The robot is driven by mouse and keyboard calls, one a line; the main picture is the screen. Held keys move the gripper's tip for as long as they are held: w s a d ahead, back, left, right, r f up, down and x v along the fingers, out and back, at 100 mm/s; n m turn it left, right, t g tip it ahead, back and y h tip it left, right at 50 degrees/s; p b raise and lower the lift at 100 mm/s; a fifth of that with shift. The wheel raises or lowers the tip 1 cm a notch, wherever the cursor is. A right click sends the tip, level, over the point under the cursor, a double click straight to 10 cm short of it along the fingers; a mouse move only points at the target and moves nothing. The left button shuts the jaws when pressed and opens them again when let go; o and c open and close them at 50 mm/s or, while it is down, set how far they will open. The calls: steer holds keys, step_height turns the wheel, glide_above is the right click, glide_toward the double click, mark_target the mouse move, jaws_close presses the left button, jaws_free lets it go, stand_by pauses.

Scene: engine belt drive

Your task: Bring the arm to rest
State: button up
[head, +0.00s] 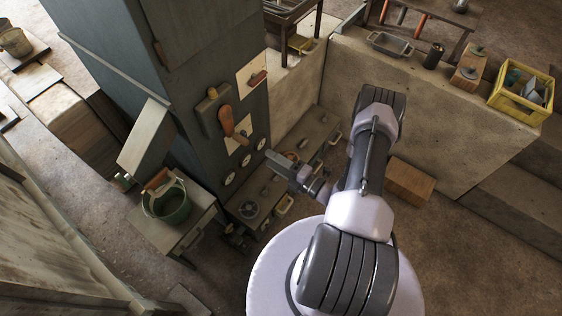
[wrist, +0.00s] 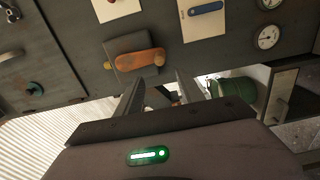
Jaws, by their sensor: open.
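My arm rises from my pale round base and bends over at a dark elbow. My gripper (head: 272,160) reaches left toward the front of a tall dark cabinet (head: 205,50). In the wrist view my gripper (wrist: 157,92) has its two dark fingers apart, with nothing seen held between them. An orange lever handle (head: 227,120) sits on the cabinet front, up and left of my gripper in the head view. It also shows in the wrist view (wrist: 140,61), apart from the fingers.
Round gauges (head: 245,160) line the cabinet front near my gripper. A green bucket (head: 170,203) stands on a small side table at left. A low wall (head: 440,125) at right carries a yellow crate (head: 521,98) and a grey tray (head: 390,44). Open floor lies at lower right.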

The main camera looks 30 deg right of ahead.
steer(key=v, duration=0.3)
steer(key=shift+s, duration=0.15)
